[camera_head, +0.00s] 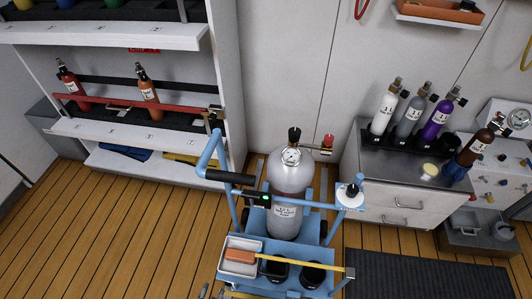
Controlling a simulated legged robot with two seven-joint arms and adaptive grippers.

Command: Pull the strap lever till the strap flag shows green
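A light blue cart (238,219) carries a silver gas cylinder (289,178) upright. A small green flag (265,198) shows on a dark block at the cylinder's left side. The bar there joins a black grip (230,177) on the cart's bent handle; I cannot tell which part is the strap lever. My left gripper (212,291) barely shows at the bottom edge, left of the cart's front. Its two grey tips seem to stand apart, with nothing seen between them. It is well away from the flag. My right gripper is not in view.
A white shelf (130,131) at left holds red and orange bottles behind a red strap. A grey cabinet (404,196) at right bears several bottles. A dark mat (425,275) lies at lower right. The wooden floor left of the cart is clear.

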